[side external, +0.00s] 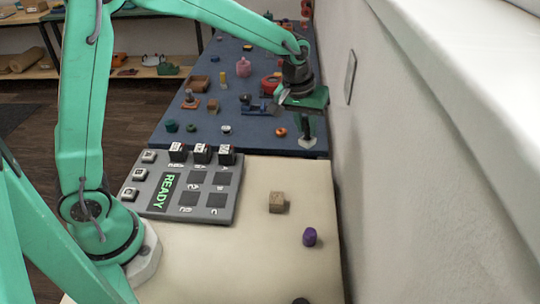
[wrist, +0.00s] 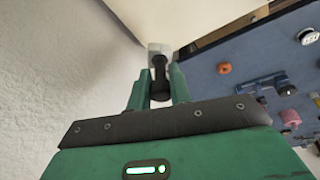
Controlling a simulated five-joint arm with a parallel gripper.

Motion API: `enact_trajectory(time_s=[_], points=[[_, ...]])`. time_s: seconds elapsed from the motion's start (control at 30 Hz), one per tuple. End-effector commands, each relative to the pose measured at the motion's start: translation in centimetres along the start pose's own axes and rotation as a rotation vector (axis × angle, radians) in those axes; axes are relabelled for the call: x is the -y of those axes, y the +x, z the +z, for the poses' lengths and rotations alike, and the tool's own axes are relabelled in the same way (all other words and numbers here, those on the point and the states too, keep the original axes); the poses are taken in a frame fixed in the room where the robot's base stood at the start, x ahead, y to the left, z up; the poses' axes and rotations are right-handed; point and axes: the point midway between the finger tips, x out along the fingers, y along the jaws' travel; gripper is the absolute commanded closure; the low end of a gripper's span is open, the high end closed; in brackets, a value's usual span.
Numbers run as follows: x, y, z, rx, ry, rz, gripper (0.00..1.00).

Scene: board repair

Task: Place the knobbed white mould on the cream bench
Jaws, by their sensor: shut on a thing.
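The knobbed white mould (wrist: 160,48) has a white block and a dark knob. In the wrist view my gripper (wrist: 159,82) is shut on the dark knob, with the white block beyond the fingertips. In the side view my gripper (side external: 307,120) points down near the wall, and the white block (side external: 307,143) shows below it at the blue table's near edge. I cannot tell its exact height above the surface. The cream bench (side external: 265,265) is in the foreground of the side view, and part of it shows in the wrist view (wrist: 150,15).
On the bench stand a grey READY panel (side external: 209,210) with dark squares and small blocks, a tan wooden block (side external: 277,202) and a purple cylinder (side external: 310,237). The blue table (side external: 250,137) holds many small parts. A wall (side external: 400,200) runs along the right. The bench's front middle is clear.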

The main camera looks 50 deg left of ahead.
Motion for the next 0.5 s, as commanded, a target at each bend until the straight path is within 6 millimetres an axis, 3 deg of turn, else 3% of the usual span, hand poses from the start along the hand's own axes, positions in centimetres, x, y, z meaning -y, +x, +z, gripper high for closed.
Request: enact_trajectory(time_s=[0.03, 0.2, 0.33, 0.5], points=[[-0.9, -0.3, 1.8, 0.005, 0.041, 0.008, 1.00], [-2.5, -0.7, 6.7, 0.020, 0.153, 0.025, 1.00], [-3.1, -1.0, 9.4, 0.028, 0.213, 0.035, 1.00], [-3.4, -1.1, 11.2, 0.032, 0.254, 0.042, 1.00]])
